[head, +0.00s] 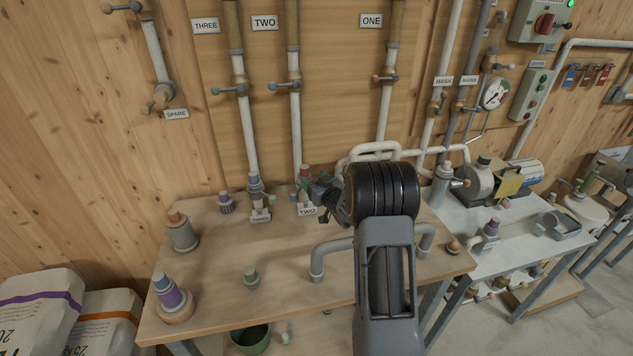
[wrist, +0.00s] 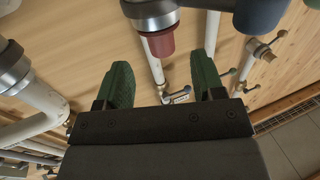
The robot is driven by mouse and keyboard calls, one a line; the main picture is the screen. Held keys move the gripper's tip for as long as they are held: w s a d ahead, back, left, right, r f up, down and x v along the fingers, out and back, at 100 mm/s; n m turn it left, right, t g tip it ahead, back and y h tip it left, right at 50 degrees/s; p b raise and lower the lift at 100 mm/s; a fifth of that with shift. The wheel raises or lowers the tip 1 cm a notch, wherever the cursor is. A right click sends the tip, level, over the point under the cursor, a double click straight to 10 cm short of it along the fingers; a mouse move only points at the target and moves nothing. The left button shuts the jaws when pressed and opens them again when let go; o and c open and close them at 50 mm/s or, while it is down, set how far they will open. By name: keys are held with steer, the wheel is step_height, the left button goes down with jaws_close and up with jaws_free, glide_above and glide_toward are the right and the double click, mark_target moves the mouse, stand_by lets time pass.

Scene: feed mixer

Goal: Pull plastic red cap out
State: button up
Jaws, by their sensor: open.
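The red cap (wrist: 159,42) sits in the end of a grey metal fitting (wrist: 150,12) at the top of the wrist view. In the head view a small red top (head: 305,170) shows behind the small TWO sign, partly crowded by my gripper (head: 318,187). In the wrist view my gripper (wrist: 162,62) is open, with one green finger on each side of the line to the cap. The cap lies near the fingertips and between them in the picture, with visible gaps on both sides. No contact shows.
The wooden table (head: 215,290) holds a small green-topped piece (head: 250,277), an orange-topped grey fitting (head: 181,230) and a purple-banded one (head: 170,293). Pipe THREE (head: 254,185) stands left of my gripper. A bent grey pipe (head: 318,262) rises near my arm.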

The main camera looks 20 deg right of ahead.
mark_target(307, 173)
steer(key=shift+w+a+p, duration=0.25)
steer(key=shift+w+p, duration=0.15)
steer(key=shift+w, duration=1.15)
steer(key=shift+w+a+p, duration=0.2)
steer(key=shift+w+p, duration=0.15)
steer(key=shift+w, duration=1.2)
steer(key=shift+c, duration=0.3)
steer(key=shift+r, duration=0.1)
steer(key=c, duration=0.7)
